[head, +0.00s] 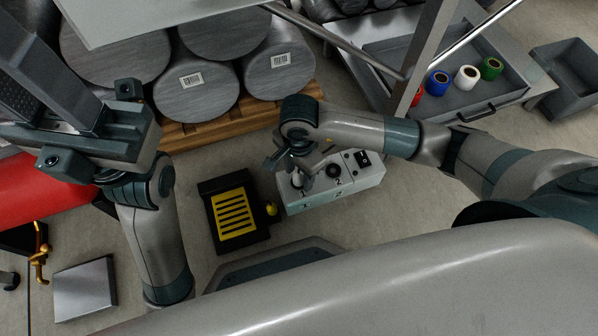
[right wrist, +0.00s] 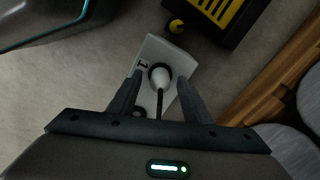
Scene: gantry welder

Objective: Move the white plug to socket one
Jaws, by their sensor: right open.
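The white plug (right wrist: 161,76) stands in the round dark socket beside the label 1 on the light grey socket box (right wrist: 160,50). A dark cable runs from the plug toward my wrist. In the head view the box (head: 357,181) shows socket one at its left and socket two (head: 333,170) empty. My right gripper (right wrist: 160,78) is open, one finger on each side of the plug; I cannot tell whether they touch it. In the head view the right gripper (head: 290,163) is over the left end of the box. My left gripper (head: 75,105) is raised at the upper left, its jaw state unclear.
A black box with a yellow slotted top (head: 236,213) stands just left of the socket box. A grey tray (head: 465,100) with coloured rolls is at the upper right. A rocker switch (head: 363,158) is on the socket box.

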